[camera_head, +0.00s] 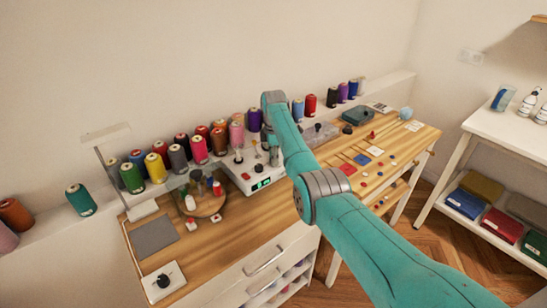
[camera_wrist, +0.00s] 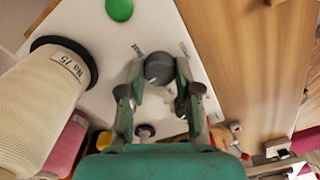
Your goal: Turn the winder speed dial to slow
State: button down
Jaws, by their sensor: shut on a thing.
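The winder is a white box (camera_head: 236,176) with a small green display, standing at the back of the wooden table; its white top (camera_wrist: 105,60) fills much of the wrist view. In the wrist view my gripper (camera_wrist: 160,80) is shut around a dark round dial (camera_wrist: 159,68), with one finger on each side. In the head view my arm hides most of the gripper and the held dial.
A smaller dark knob (camera_wrist: 145,131) and a green button (camera_wrist: 119,9) are on the winder's top. A large cream thread cone (camera_wrist: 45,95) stands close beside the gripper. Several spools (camera_head: 199,150) line the back. A white box with a black knob (camera_head: 163,281) sits front left.

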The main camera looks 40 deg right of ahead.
jog(key=n, duration=0.5)
jog(key=shift+n, duration=0.3)
jog(key=n, duration=0.4)
jog(key=shift+s+n, duration=0.1)
jog(key=shift+n, duration=0.3)
jog(key=c, duration=0.8)
grip_release()
notch_tip(320, 180, up, 12)
jog(key=shift+s+f, duration=0.1)
dwell(0.3)
